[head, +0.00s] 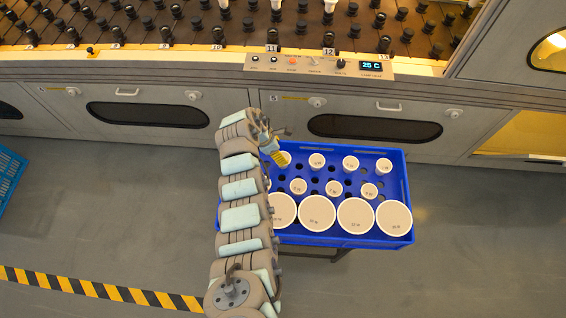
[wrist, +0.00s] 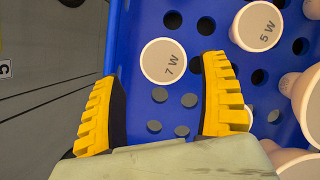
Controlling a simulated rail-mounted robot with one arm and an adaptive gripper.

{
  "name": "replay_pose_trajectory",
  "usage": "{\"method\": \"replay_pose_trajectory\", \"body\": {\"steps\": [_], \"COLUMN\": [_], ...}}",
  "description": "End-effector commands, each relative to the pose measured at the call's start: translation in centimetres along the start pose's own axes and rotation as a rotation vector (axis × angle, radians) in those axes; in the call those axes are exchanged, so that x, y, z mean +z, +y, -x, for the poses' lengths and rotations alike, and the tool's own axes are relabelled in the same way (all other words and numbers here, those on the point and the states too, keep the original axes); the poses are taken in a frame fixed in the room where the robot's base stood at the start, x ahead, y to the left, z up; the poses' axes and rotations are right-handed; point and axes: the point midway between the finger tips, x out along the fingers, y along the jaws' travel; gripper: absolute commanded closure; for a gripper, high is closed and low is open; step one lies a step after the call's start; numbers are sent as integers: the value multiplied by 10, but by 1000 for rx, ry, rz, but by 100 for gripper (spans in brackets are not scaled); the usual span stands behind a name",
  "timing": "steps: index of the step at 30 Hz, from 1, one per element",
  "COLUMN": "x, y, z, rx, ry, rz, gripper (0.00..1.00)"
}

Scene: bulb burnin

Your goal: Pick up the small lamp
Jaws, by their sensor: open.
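Several small round white lamps stand in a blue crate (head: 408,185), with larger ones along its near side. My gripper (head: 278,156) is over the crate's left part, beside a small lamp (head: 285,160) at the back left. In the wrist view my gripper's yellow fingers (wrist: 160,70) are wide apart. A small lamp marked 7 W (wrist: 163,61) lies in the gap between their tips, slightly ahead, with no clear contact. A lamp marked 5 W (wrist: 258,27) is to its right. My arm hides the crate's left end in the head view.
Large round lamps (head: 317,213) fill the crate's near row. Other small lamps (head: 351,163) stand close to the right of my gripper. A grey cabinet with a control panel (head: 318,66) runs behind the crate.

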Motion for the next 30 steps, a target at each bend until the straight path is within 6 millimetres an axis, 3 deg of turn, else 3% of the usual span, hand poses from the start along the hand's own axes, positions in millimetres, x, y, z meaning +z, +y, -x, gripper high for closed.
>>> {"method": "replay_pose_trajectory", "body": {"steps": [13,24,30], "x": [-2,-12,-11], "y": [0,-3,-2], "z": [-22,-62,-68], "rx": [2,0,5], "ry": [0,1,0], "rz": [-1,-1,-1], "gripper": [23,23,23]}}
